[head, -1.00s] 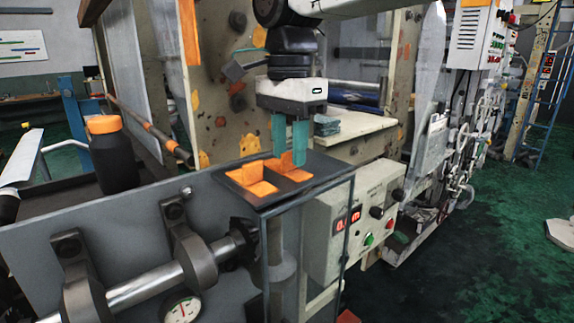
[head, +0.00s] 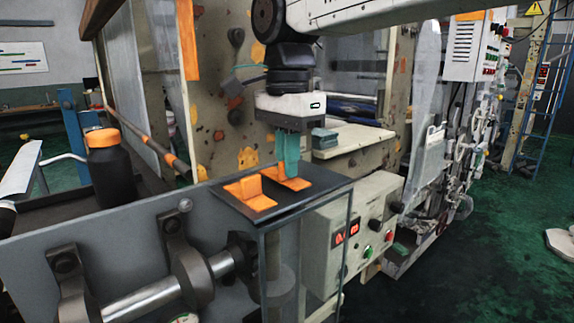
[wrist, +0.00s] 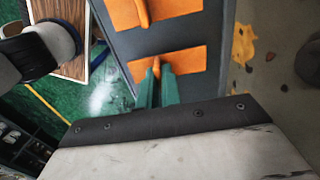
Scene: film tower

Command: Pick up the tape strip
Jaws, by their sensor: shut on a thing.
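Two orange tape strips, each with a raised tab, lie on a dark flat tray (head: 333,178) on top of the machine. My gripper (head: 289,166) points down with its teal fingers at the right-hand strip (head: 297,184). In the wrist view, the fingers (wrist: 156,82) are shut on the raised tab of the nearer strip (wrist: 188,65). Its flat part still appears to lie on the tray. The other strip (head: 248,199) lies to the left, free of the gripper; it also shows at the top of the wrist view (wrist: 172,8).
A black bottle with an orange cap (head: 108,168) stands at the left. A control box (head: 350,235) is below the tray at the right. A pale shelf (head: 352,139) with a stack on it is behind the gripper. Green floor is open at the right.

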